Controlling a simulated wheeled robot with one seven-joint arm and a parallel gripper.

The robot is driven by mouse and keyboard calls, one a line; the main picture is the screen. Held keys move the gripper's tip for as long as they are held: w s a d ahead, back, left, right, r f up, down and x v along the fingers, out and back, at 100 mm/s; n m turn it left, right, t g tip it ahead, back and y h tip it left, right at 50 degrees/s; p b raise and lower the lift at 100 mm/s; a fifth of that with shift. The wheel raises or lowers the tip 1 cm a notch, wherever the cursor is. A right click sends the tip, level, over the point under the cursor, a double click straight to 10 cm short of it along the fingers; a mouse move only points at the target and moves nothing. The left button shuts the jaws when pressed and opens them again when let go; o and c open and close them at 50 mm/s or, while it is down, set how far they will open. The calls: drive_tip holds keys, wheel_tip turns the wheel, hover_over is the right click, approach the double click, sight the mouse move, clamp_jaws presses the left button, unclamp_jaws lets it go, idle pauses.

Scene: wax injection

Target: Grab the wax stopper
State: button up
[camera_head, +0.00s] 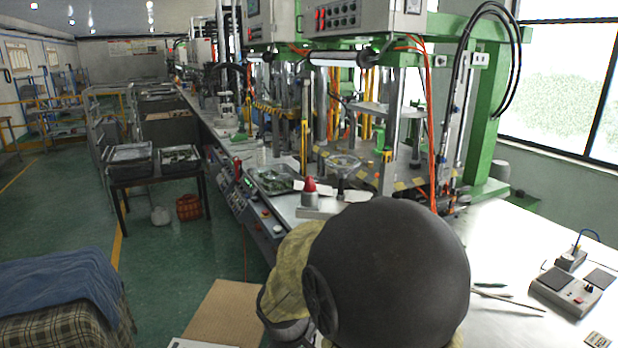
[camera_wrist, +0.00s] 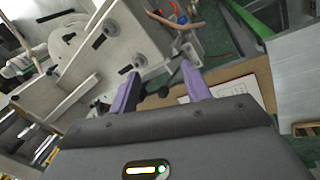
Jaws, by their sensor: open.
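I cannot identify the wax stopper with certainty in either view. A red-topped grey cylinder (camera_head: 309,191) stands upright on the near edge of the machine bench, with a small dark upright piece to its right. In the wrist view, my gripper (camera_wrist: 160,69) has its two purple fingers spread apart, with nothing clearly held between them. A dark round knob or hole (camera_wrist: 139,61) on a pale machine part and a thin dark rod show near the fingertips. In the head view my gripper is hidden behind my own arm.
The wax machine (camera_head: 390,125) with green frame, columns and orange hoses stands behind the bench. A tray of green pieces (camera_head: 272,180) is left of the red-topped cylinder. A control box (camera_head: 566,291) and thin tools lie on the white table (camera_head: 500,245) at right.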

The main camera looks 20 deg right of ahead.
drive_tip(key=w+d+r+n+t+h, duration=0.1)
drive_tip(key=w+d+r+n+h, duration=0.2)
drive_tip(key=w+r+n, duration=0.3)
drive_tip(key=w+d+r+n+t+h, duration=0.25)
drive_tip(key=w+n+h, duration=0.2)
drive_tip(key=w, duration=0.25)
drive_tip(key=w+a+r+n+t+h, duration=0.1)
drive_tip(key=w+r+n+t+h, duration=0.1)
drive_tip(key=w+r+n, duration=0.2)
drive_tip(key=w+a+r+n+t+h, duration=0.1)
drive_tip(key=w+r+n, duration=0.3)
drive_tip(key=r, duration=0.7)
drive_tip(key=shift+w+a+t+h, duration=0.4)
drive_tip(key=shift+t+h, duration=0.15)
drive_tip(key=shift+t, duration=0.2)
drive_tip(key=shift+d, duration=0.1)
drive_tip(key=p, duration=0.4)
approach(307, 181)
drive_tip(key=x, duration=0.5)
drive_tip(key=shift+w+d, duration=0.15)
drive_tip(key=shift+w+d+f, duration=0.1)
drive_tip(key=shift+w+d, duration=0.1)
drive_tip(key=shift+d, duration=0.05)
